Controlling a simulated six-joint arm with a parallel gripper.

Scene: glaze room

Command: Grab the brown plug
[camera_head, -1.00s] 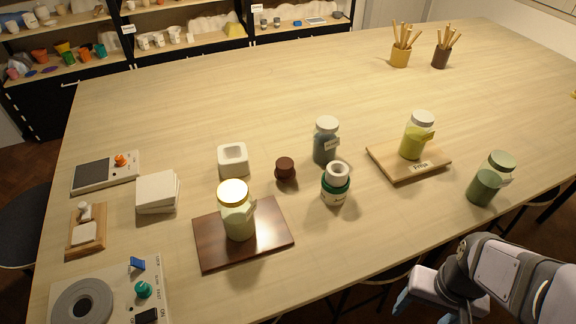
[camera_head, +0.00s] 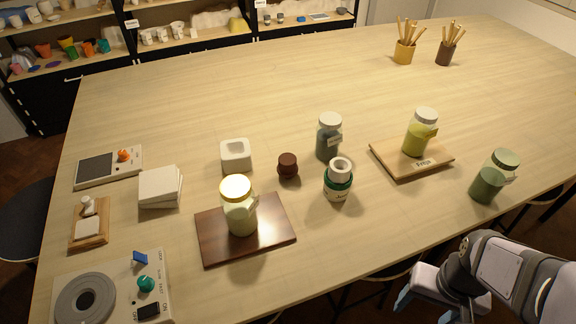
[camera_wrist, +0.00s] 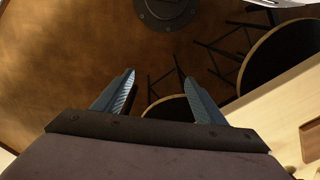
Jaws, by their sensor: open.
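The brown plug (camera_head: 288,166) stands upright on the table near its middle, between the white square block and the green-banded jar. It is small and dark, with a narrower waist below its top. Nothing covers it in the head view. My gripper (camera_head: 422,301) is at the lower right of the head view, off the table's front edge and far from the plug. In the wrist view my gripper (camera_wrist: 156,95) is open and empty, with its two blue fingers apart above the floor. The plug is not in the wrist view.
A green-banded jar (camera_head: 338,180) stands right of the plug, and a dark jar (camera_head: 329,137) behind it. A white square block (camera_head: 236,156) is to its left. A brown board (camera_head: 272,236) bearing a yellow-lidded jar (camera_head: 239,206) lies in front.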

